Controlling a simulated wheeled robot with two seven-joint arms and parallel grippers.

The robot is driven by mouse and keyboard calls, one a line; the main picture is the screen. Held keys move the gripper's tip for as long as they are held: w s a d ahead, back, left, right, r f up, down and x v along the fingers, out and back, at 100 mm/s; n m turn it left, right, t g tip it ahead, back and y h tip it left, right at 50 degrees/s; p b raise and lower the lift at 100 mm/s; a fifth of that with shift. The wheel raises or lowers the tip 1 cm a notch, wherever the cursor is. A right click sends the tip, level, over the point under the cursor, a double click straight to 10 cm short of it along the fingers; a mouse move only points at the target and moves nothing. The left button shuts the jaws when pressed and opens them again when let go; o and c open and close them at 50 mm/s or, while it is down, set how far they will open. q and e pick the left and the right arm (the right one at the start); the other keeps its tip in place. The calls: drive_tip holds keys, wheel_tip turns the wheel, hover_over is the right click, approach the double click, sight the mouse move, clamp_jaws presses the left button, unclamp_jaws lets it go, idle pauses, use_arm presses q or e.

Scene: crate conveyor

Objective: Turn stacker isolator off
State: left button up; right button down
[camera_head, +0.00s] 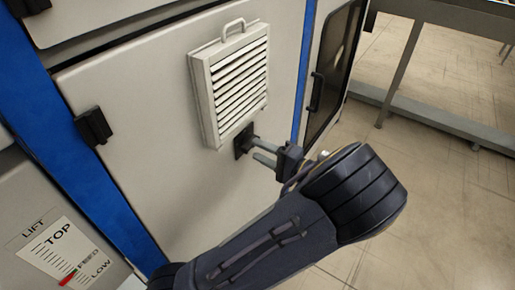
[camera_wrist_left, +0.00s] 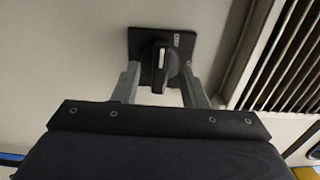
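The stacker isolator is a black rotary knob (camera_wrist_left: 160,68) on a square dark plate (camera_wrist_left: 182,42), fixed to a pale cabinet panel. In the left wrist view, a white mark on its handle runs up and down the picture. In the head view the isolator (camera_head: 242,140) sits just below a louvred vent, partly hidden by my gripper. My left gripper (camera_head: 259,149) points at it; in the left wrist view its two grey fingers (camera_wrist_left: 160,82) are spread, one on each side of the handle, with gaps visible. Whether the tips touch the plate cannot be told. My right gripper is not in view.
The white louvred vent (camera_head: 232,85) with a handle on top sticks out just above the isolator. A black latch (camera_head: 93,126) is at the left. A dark-windowed door (camera_head: 333,75) stands at the right. A lift scale (camera_head: 66,254) shows at lower left. Floor is open at right.

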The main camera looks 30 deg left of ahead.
use_arm(q)
drive_tip(key=d, duration=0.6)
drive_tip(key=shift+s+p, duration=0.25)
drive_tip(key=shift+p, duration=0.15)
